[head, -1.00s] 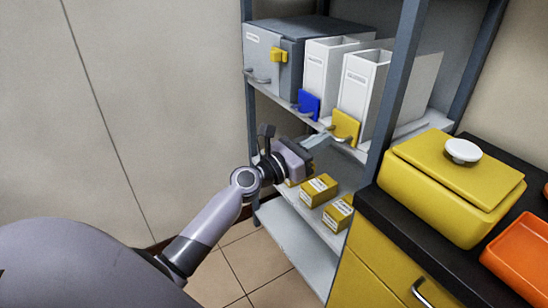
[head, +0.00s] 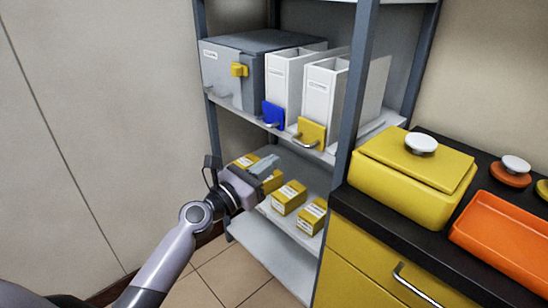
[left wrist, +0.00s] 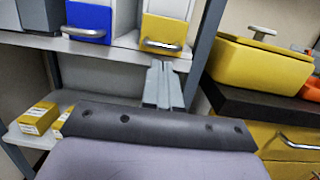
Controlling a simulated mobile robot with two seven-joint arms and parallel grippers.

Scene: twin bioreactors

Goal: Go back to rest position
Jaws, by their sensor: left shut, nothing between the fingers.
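My left gripper (head: 264,165) is shut and empty, in front of the metal shelf unit at about the height of its middle shelf. In the left wrist view its closed fingers (left wrist: 163,86) point toward the shelf front, below the yellow-fronted holder. The left arm comes in from the lower left of the head view. My right gripper does not show in either view.
The shelf unit (head: 356,85) holds a grey box (head: 225,75), white holders with blue (head: 272,115) and yellow (head: 311,134) fronts, and several small yellow boxes (head: 289,197) lower down. A counter at right bears a yellow lidded container (head: 405,185) and an orange tray (head: 500,235).

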